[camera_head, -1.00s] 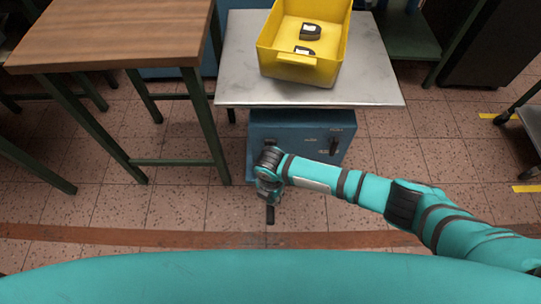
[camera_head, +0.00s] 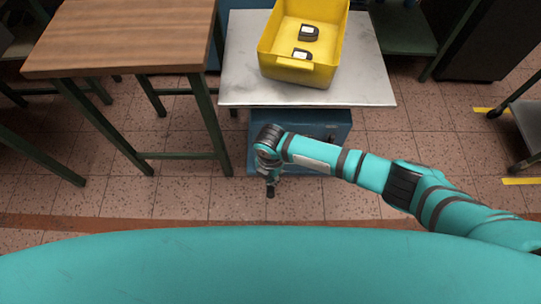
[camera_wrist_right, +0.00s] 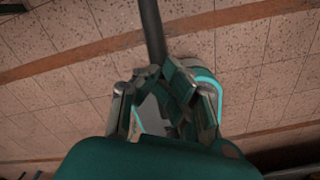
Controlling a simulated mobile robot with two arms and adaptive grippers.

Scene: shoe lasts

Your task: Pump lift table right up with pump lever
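The lift table has a grey metal top (camera_head: 245,88) and a blue base (camera_head: 325,117), at upper centre in the head view. My right gripper (camera_head: 270,178) points down in front of the base's left side. The dark pump lever sticks out below it, its end (camera_head: 270,192) showing in the head view. In the right wrist view the lever (camera_wrist_right: 152,30) runs from the top edge down between the fingers of my right gripper (camera_wrist_right: 163,76), which look shut on it. The lever's other end is hidden. My left gripper is out of view.
A yellow bin (camera_head: 291,70) with two dark items stands on the lift table. A wooden table (camera_head: 125,35) with green legs stands close at left. A grey cart (camera_head: 528,125) is at the right edge. Tiled floor is open between the lift table and the cart.

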